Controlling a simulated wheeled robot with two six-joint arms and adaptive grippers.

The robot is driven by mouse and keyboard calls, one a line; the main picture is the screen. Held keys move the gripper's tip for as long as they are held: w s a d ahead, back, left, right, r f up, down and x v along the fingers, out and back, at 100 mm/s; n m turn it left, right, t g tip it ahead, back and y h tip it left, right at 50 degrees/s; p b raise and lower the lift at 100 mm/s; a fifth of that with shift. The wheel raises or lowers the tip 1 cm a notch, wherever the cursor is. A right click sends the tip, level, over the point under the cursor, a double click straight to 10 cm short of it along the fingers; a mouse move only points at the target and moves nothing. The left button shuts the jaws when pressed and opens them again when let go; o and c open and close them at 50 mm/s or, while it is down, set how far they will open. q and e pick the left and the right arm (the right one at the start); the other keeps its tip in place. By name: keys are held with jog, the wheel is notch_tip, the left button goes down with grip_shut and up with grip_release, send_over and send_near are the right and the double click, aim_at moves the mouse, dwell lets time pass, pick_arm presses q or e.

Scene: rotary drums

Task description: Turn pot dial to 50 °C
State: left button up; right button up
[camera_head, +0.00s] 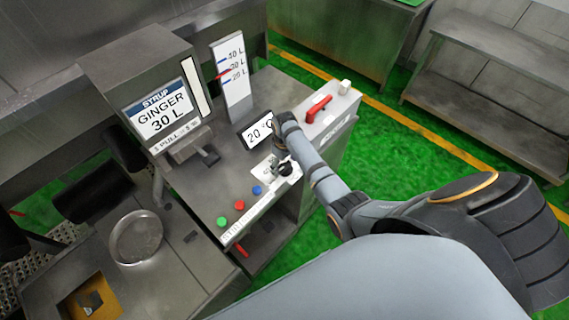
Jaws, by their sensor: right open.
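The temperature display (256,132) on the steel console reads 20 °C. A black pot dial (285,169) sits on the white control strip in front of it, partly hidden by my right gripper. My right gripper (281,156) is open and points down at the dial, its fingers right over or around it; I cannot tell if they touch it. My left gripper is not in view.
Blue, red and green buttons (239,205) lie along the control strip (262,204). A red lever (318,108) stands behind my right arm. The syrup dispenser (155,85) and level gauge (232,72) rise at the back left. Green floor (400,150) is clear on the right.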

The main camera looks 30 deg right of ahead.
jog(key=shift+c, duration=0.3)
jog(key=c, duration=1.1)
jog(key=shift+m, duration=0.4)
jog(key=m, duration=0.4)
jog(key=shift+w, duration=0.1)
jog(key=m, duration=0.9)
jog(key=shift+w, duration=0.1)
jog(key=shift+d+m, duration=0.1)
jog(key=shift+m, duration=1.8)
jog(key=shift+r, duration=0.1)
